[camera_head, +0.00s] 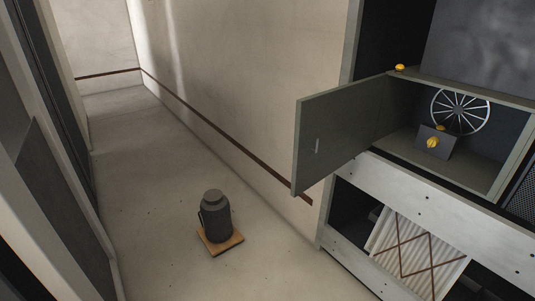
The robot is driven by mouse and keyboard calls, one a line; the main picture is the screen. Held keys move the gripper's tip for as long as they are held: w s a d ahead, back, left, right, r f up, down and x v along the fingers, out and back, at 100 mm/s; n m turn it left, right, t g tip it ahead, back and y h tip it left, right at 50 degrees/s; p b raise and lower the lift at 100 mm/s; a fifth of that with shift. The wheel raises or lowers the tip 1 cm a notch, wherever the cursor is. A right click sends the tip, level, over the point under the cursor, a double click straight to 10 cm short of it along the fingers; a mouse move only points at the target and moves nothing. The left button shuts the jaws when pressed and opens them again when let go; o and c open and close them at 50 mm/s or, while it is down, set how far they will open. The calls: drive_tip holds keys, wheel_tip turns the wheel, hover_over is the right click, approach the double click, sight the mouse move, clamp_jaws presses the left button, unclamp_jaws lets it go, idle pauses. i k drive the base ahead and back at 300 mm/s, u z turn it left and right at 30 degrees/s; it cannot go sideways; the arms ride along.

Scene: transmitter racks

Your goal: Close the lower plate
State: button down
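A dark grey-green plate (340,133) stands swung out from the rack on the right, like an open door. Its inner edge is at the left side of a compartment, and a small light handle shows on its face near the free edge. The open compartment (481,177) holds a spoked wheel (460,111) and a small dark box with a yellow knob (433,143). Only this one hinged plate shows, so I cannot compare it with an upper one. My gripper is not in view.
A dark canister (216,217) stands on a small wooden board (221,244) on the floor, left of the rack. A pale ribbed panel with brown zigzag lines (418,256) sits below the compartment. Dark cabinets (50,165) line the left; the aisle floor between is mostly clear.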

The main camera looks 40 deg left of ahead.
sight(343, 119)
drive_tip(key=z, duration=0.1)
drive_tip(key=k, duration=0.1)
drive_tip(key=u, duration=1.05)
